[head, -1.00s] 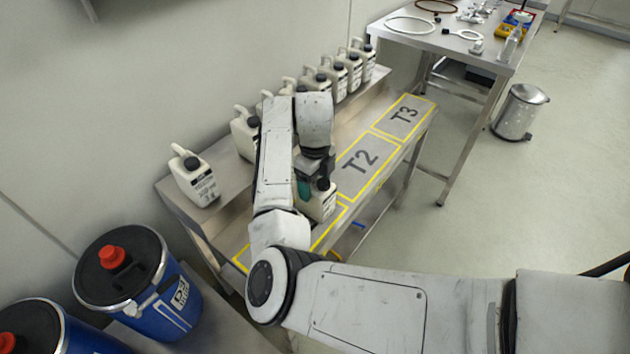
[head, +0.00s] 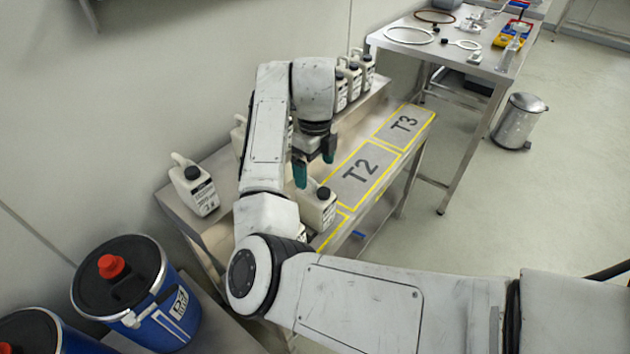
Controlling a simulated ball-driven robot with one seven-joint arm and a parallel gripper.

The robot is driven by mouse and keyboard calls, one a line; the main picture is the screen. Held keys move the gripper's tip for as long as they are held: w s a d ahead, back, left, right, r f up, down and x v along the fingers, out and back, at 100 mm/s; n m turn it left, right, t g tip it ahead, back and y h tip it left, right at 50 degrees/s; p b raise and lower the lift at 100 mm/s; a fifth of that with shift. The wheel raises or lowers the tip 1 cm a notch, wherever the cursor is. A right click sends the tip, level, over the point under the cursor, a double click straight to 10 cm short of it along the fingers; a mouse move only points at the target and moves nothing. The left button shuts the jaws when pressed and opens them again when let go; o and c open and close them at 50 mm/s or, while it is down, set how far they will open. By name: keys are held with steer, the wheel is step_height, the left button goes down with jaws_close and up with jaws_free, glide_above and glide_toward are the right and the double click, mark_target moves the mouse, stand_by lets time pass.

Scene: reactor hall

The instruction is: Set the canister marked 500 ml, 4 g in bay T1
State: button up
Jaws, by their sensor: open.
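A white canister (head: 317,208) with a black cap and a dark label stands on the lower front shelf, near the yellow line beside bay T2 (head: 350,185). Its label is too small to read. The bay it stands in is mostly hidden by my arm, so I cannot read its mark. My gripper (head: 315,172) is open and empty, with green fingertips, above and slightly behind this canister, apart from it. Other white canisters (head: 200,187) stand on the raised rear shelf; my arm hides several of them.
Bay T3 (head: 405,126) and bay T2 are empty. Blue drums (head: 140,290) stand at the lower left. A steel table (head: 455,48) with rings and tools stands at the back right, with a metal bin (head: 519,122) beside it. The floor to the right is clear.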

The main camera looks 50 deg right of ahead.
steer(key=shift+r, duration=1.75)
